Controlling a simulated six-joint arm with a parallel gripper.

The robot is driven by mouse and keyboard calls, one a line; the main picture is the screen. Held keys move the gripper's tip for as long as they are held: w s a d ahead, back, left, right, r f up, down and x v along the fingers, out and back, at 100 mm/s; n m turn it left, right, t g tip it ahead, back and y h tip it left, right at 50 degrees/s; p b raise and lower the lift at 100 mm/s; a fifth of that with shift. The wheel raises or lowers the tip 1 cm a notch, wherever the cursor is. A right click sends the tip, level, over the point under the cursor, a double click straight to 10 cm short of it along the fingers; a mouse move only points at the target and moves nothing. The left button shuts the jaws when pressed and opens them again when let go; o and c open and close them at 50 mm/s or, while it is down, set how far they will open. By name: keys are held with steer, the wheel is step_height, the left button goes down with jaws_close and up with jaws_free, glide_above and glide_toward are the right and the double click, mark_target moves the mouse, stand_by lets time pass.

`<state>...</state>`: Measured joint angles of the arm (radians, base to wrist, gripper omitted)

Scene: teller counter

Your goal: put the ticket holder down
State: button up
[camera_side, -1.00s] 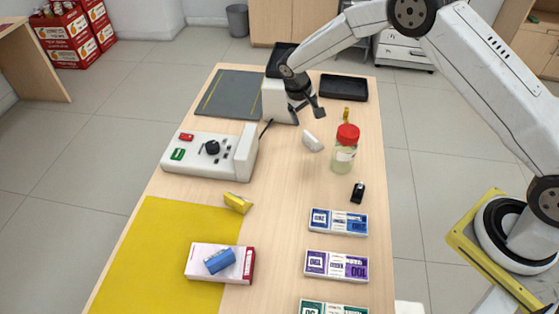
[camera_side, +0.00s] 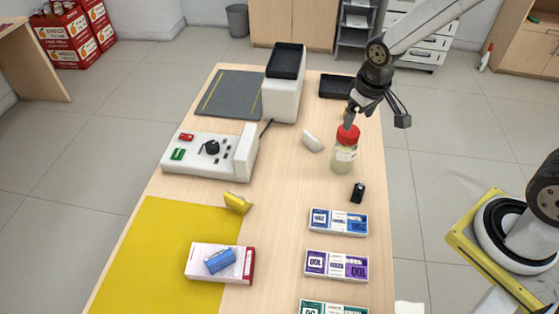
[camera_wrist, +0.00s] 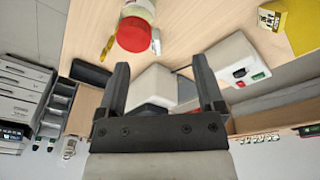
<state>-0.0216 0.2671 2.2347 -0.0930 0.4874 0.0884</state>
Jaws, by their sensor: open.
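My gripper (camera_side: 377,112) is open and empty, raised above the right edge of the counter near the red-lidded jar (camera_side: 343,155). Its two black fingers also show spread in the wrist view (camera_wrist: 160,72), with nothing gripped between them. No object is clearly recognisable as the ticket holder. A small yellow wedge-shaped piece (camera_side: 237,203) sits at the corner of the yellow mat (camera_side: 150,255). A small white piece (camera_side: 312,141) lies on bare counter left of the jar. Both are apart from my gripper.
A grey-white console (camera_side: 205,160) and a tall white device (camera_side: 283,100) stand at left and back. A black tray (camera_side: 334,86) is at the back right. Banknote bundles (camera_side: 337,265) and a black stamp-like item (camera_side: 357,192) line the right side. The counter's middle is clear.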

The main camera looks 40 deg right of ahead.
steer(key=s, duration=0.8)
steer(key=shift+s+r+t, duration=0.25)
steer(key=shift+r+t, duration=0.15)
